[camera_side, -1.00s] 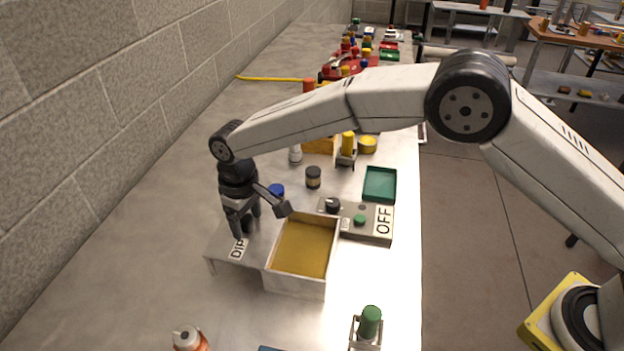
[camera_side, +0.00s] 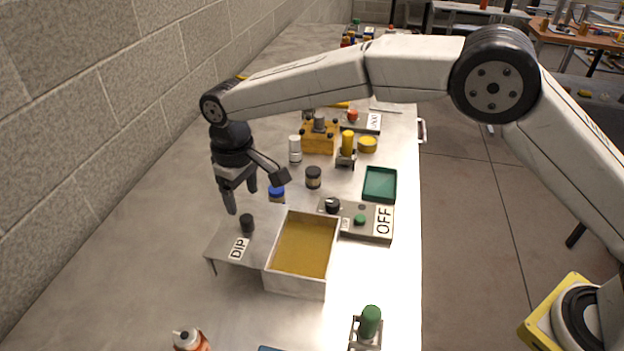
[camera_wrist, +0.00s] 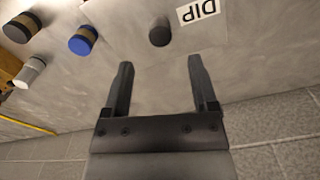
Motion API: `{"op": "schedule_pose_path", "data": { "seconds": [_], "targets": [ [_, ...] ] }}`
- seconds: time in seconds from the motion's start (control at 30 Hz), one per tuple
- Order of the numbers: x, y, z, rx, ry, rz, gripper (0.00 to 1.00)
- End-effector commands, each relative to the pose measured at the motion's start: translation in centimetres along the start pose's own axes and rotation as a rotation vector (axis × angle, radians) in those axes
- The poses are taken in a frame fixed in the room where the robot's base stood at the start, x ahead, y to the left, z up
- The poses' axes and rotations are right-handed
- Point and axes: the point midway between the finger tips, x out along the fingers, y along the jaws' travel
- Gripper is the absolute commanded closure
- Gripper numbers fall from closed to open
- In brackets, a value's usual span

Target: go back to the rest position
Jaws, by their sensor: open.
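My gripper (camera_side: 242,199) is open and empty, raised above the bench on the left side in the side view. In the wrist view its two fingers (camera_wrist: 160,88) stand wide apart with nothing between them. A small dark cylinder (camera_side: 247,224) stands upright on the grey stand labelled DIP (camera_side: 222,241), below and apart from the fingers. The cylinder also shows in the wrist view (camera_wrist: 160,34), beyond the fingertips.
A box of amber liquid (camera_side: 303,247) stands right of the stand, beside a switch panel marked OFF (camera_side: 372,222). Blue-lidded (camera_side: 277,193) and black-lidded (camera_side: 313,178) jars stand behind. A brick wall (camera_side: 90,120) runs along the left. Bench front left is mostly clear.

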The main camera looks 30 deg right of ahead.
Motion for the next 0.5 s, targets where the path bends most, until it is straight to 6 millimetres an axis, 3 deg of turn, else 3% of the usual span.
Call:
{"op": "schedule_pose_path", "data": {
  "seconds": [0.17,0.5],
  "targets": [
    [-1.01,0.01,0.00,0.000,0.001,0.000,0.25],
    [-1.06,0.04,0.02,0.001,0.000,0.000,0.25]
  ]
}}
